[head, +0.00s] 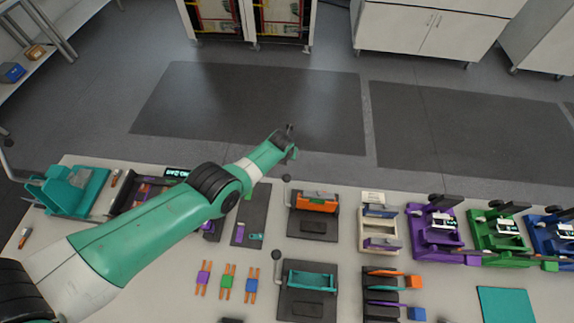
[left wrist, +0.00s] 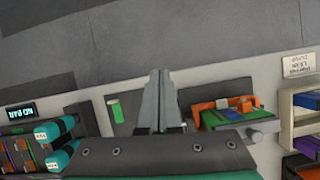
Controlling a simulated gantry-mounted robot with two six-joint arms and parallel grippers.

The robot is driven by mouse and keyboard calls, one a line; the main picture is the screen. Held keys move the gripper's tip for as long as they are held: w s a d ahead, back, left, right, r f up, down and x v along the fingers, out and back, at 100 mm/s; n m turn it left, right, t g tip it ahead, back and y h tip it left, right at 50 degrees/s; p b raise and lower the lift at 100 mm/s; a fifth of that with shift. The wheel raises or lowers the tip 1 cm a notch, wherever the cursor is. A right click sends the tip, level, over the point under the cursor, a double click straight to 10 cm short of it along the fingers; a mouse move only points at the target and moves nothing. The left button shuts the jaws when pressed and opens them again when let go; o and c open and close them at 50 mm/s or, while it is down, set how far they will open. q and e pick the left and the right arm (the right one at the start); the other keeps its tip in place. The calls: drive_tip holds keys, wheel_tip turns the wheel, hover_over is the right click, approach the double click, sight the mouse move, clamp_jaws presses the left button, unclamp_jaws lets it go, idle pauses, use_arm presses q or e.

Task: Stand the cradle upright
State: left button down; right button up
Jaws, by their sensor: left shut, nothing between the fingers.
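A teal cradle-like piece (head: 72,190) sits at the far left end of the bench in the head view. It looks tipped, but its exact pose is hard to tell. My left arm reaches across the bench from the lower left. Its gripper (head: 289,132) is over the bench's far edge, well to the right of the teal piece and apart from it. In the left wrist view the fingers (left wrist: 160,85) are together and empty. My right gripper is not in view.
Purple (head: 435,235), green (head: 497,235) and blue (head: 553,235) cradles with devices stand at the right. An orange fixture (head: 316,204) and a teal fixture (head: 311,280) sit mid-bench. A dark tray (head: 125,200) lies beside the teal piece. The floor beyond the bench is clear.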

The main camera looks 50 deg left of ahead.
use_arm(q)
drive_tip(key=w+a+r, duration=0.2)
drive_tip(key=r, duration=0.1)
drive_tip(key=shift+w+r, duration=0.1)
idle(0.5)
